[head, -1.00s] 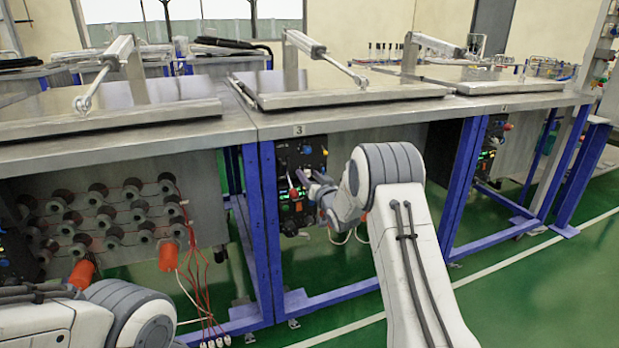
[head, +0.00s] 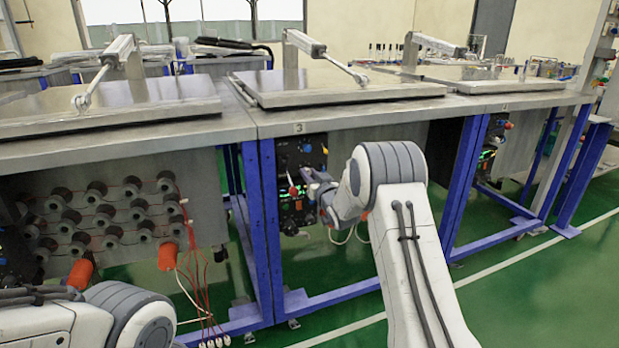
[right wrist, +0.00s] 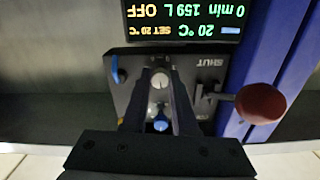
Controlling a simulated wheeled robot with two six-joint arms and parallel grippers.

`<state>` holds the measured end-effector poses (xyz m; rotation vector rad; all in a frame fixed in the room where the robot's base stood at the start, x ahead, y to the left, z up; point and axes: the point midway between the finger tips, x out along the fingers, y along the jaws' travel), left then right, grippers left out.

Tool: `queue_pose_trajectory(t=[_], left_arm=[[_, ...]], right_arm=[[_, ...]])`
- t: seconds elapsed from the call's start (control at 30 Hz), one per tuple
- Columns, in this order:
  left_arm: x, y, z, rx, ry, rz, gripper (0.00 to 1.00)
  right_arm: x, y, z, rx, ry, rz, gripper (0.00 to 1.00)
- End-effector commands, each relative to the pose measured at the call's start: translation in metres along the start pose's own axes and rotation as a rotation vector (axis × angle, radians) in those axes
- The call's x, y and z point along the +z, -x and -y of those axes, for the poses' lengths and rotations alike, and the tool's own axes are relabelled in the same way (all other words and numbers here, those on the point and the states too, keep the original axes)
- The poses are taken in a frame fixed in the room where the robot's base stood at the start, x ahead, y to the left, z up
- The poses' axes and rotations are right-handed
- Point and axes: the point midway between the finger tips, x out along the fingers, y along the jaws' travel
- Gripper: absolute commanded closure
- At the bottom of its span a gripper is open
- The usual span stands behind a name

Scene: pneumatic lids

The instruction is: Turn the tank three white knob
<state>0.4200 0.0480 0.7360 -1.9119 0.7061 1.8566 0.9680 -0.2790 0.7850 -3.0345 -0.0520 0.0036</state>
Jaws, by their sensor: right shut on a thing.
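In the right wrist view the panel is upside down, and the fingers (right wrist: 160,88) are shut on a white knob (right wrist: 160,80). The knob shows between the two fingertips. A blue knob (right wrist: 160,125) lies between the fingers, nearer the camera. A dark red ball handle (right wrist: 261,103) on a lever is to the right. My left arm shows at lower left; its gripper is out of view.
A lit display (right wrist: 185,20) reads 20 °C, 159 L and OFF, upside down. Another blue knob (right wrist: 118,70) is left of the fingers. A blue leg (right wrist: 275,75) stands close on the right. The metal tabletop (head: 270,122) overhangs the panel.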

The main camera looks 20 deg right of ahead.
Motion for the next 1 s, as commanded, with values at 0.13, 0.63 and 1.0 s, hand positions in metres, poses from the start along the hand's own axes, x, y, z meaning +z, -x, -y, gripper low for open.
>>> queue_pose_trajectory(t=[0.13,0.63,1.0], left_arm=[[0.001,-0.013,0.001,0.0,0.0,0.0,1.0],[0.003,-0.05,0.004,0.0,0.0,0.0,1.0],[0.004,-0.083,0.006,0.0,0.0,0.0,1.0]], right_arm=[[0.002,0.0,-0.001,0.001,0.125,-0.002,1.0],[0.003,0.0,-0.001,0.001,0.601,-0.003,1.0],[0.004,0.0,-0.001,0.002,0.952,-0.002,1.0]])
